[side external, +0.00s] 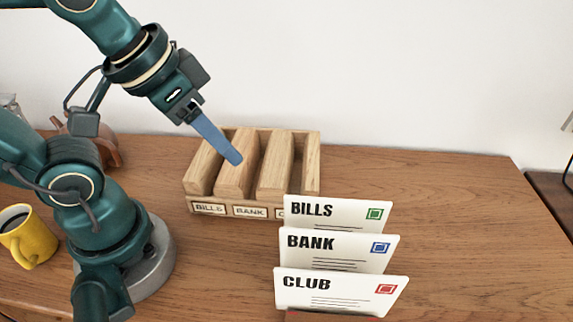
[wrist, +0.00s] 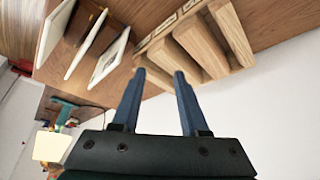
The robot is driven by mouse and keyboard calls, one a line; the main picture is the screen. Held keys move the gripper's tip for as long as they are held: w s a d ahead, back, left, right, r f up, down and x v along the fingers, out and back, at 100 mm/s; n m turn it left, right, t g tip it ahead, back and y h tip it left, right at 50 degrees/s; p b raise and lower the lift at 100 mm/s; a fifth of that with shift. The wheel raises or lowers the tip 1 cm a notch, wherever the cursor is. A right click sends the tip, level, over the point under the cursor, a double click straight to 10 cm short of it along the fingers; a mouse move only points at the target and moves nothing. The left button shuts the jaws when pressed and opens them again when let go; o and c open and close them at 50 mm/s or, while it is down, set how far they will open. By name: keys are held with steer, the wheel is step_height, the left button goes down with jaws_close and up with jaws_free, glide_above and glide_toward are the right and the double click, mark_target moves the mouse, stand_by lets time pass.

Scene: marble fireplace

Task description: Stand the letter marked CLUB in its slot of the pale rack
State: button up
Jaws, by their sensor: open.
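The letter marked CLUB (side external: 330,296) stands upright, leaning slightly, at the front of a row of letters in the side external view. It has a red stamp. The BANK letter (side external: 335,250) and the BILLS letter (side external: 335,214) stand behind it. The pale rack (side external: 198,168) stands behind the letters to the left, with slots labelled BILLS and BANK; a third label is mostly hidden by the letters. My gripper (side external: 236,160) is open and empty, above the rack. In the wrist view my gripper (wrist: 157,76) shows two separated fingers, with the rack (wrist: 200,45) beyond.
A yellow mug (side external: 30,240) stands at the left, near my base. A brown object (side external: 100,150) is partly hidden behind my arm. The wooden tabletop (side external: 450,215) is clear to the right of the rack and letters.

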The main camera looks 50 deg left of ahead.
steer(key=w+d+r+m+g+h, duration=0.1)
steer(key=w+d+r+m, duration=0.1)
steer(key=w+d, duration=0.3)
steer(key=m+g, duration=0.3)
steer(key=m, duration=0.2)
glide_toward(366, 276)
step_height(366, 276, down, 7)
steer(key=w+d, duration=0.2)
steer(key=d, duration=0.1)
steer(key=f, duration=0.1)
steer(key=a+f+m+g+y, duration=0.1)
steer(key=shift+s+a+f, duration=0.25)
steer(key=shift+s+f, duration=0.05)
steer(key=shift+s, duration=0.1)
steer(key=shift+s+a+f, duration=0.1)
steer(key=shift+a+f, duration=0.05)
steer(key=shift+f, duration=2.6)
jaws_close()
